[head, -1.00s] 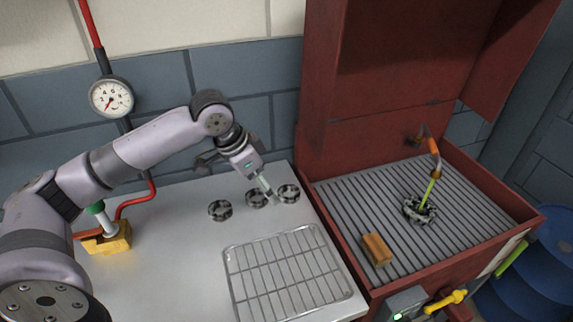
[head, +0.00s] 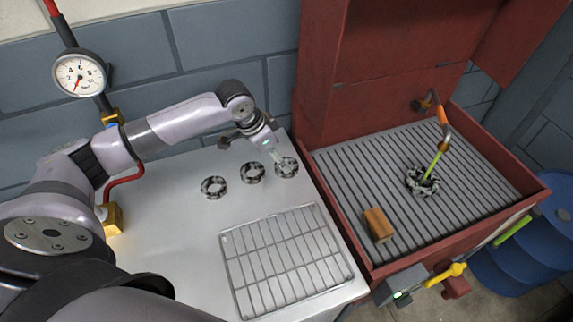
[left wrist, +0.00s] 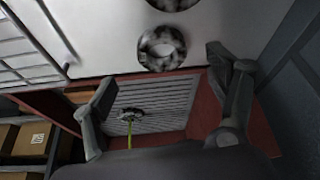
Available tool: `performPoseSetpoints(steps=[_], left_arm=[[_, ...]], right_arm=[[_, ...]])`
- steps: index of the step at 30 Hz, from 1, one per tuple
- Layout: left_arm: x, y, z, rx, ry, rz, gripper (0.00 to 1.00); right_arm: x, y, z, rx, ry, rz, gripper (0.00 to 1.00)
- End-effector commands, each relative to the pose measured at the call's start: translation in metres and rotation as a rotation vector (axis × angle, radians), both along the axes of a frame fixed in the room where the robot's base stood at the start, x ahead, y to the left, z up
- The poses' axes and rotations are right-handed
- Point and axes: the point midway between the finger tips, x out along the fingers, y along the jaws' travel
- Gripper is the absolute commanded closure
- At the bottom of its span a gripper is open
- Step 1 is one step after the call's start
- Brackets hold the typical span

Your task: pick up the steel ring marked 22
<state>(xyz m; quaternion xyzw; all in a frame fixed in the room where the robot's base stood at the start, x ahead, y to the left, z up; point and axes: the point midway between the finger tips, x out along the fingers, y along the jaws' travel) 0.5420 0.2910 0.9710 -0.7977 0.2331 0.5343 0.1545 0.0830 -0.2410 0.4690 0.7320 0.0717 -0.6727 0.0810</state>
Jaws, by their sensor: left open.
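Three mottled black-and-grey steel rings lie in a row on the white worktop: a left ring (head: 214,187), a middle ring (head: 243,173) and a right ring (head: 287,174). No number can be read on any of them. My left gripper (head: 277,157) is at the right ring, its fingertips overlapping that ring's far side in the head view. In the left wrist view the gripper (left wrist: 163,78) is open and empty, and the right ring (left wrist: 149,60) lies beyond the fingertips, slightly above the gap. Part of another ring (left wrist: 172,4) shows at the top edge. My right gripper is not in view.
A wire rack (head: 285,260) lies on the worktop in front of the rings. A red wash basin (head: 350,252) stands to the right, holding a mottled ring (head: 411,184) under a green nozzle and an orange-brown block (head: 378,224). A pressure gauge (head: 80,73) hangs on the wall.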

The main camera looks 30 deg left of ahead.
Motion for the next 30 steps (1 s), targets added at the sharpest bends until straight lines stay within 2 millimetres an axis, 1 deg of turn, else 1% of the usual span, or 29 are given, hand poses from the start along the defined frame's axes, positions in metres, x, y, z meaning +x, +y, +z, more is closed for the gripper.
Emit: performPoseSetpoints(steps=[3, 8, 12, 15, 18, 25, 30], left_arm=[[0.003, -0.002, -0.009, 0.0, 0.0, 0.0, 0.2], [0.008, -0.004, -0.018, 0.0, 0.001, 0.0, 0.2], [0.017, -0.008, -0.036, -0.001, 0.003, 0.001, 0.2], [0.021, -0.011, -0.05, 0.0, 0.0, 0.0, 0.2], [0.023, -0.012, -0.057, 0.002, 0.0, -0.001, 0.2], [0.024, -0.012, -0.059, 0.001, -0.001, -0.001, 0.2], [0.024, -0.012, -0.059, 0.001, -0.001, -0.001, 0.31]], right_arm=[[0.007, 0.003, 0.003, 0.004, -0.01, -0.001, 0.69], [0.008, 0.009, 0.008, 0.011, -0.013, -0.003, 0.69], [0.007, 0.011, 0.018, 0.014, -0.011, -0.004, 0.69], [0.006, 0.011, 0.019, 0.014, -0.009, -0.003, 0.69], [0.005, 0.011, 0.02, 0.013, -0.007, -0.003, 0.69], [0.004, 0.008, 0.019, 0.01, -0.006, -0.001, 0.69], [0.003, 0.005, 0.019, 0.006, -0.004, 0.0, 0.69]])
